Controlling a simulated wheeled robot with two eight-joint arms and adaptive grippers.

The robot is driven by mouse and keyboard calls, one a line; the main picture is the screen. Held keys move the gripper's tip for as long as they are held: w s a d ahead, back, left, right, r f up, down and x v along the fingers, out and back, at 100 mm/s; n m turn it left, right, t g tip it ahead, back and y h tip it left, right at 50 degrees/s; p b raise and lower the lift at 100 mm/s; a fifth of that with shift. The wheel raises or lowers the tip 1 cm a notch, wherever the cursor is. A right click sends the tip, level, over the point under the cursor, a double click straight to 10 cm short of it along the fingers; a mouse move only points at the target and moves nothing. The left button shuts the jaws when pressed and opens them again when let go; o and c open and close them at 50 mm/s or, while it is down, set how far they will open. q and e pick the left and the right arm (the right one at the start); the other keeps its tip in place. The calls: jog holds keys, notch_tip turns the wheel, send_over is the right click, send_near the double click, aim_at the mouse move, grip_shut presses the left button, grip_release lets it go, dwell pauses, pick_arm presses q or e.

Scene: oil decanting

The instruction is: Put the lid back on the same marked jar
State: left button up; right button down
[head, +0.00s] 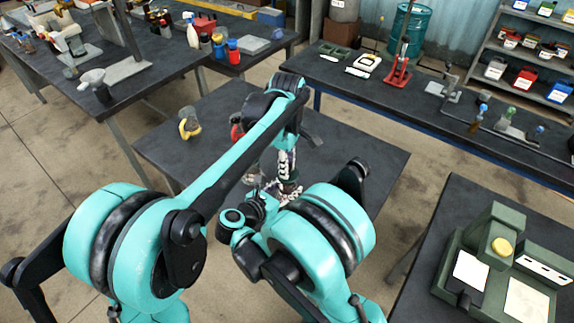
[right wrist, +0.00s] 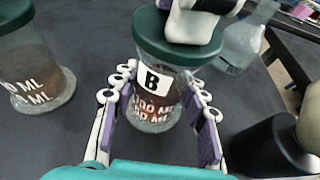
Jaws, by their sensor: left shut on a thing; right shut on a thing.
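The clear jar marked B (right wrist: 155,98) stands upright in the right wrist view, with dark liquid inside. My right gripper (right wrist: 157,115) is shut around its sides; in the head view the right gripper (head: 272,190) is partly hidden by my arms. A dark green lid (right wrist: 150,38) is at the jar's mouth, level; I cannot tell whether it is fully seated. My left gripper (right wrist: 198,20) is shut on the lid from above, and it comes down over the table in the head view (head: 286,168).
Another jar (right wrist: 32,70) with dark liquid and a green top stands left of jar B. A clear flask (right wrist: 245,42) stands behind on the right. In the head view, an amber-filled vessel (head: 189,124) stands on the table (head: 350,160), whose right part is bare.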

pick_arm(q)
jog(key=shift+f, duration=0.6)
jog(key=o, duration=0.9)
notch_tip(320, 180, up, 12)
jog(key=shift+f, duration=0.1)
pick_arm(e)
jog(key=c, duration=0.8)
grip_release()
jog(key=shift+o, duration=0.2)
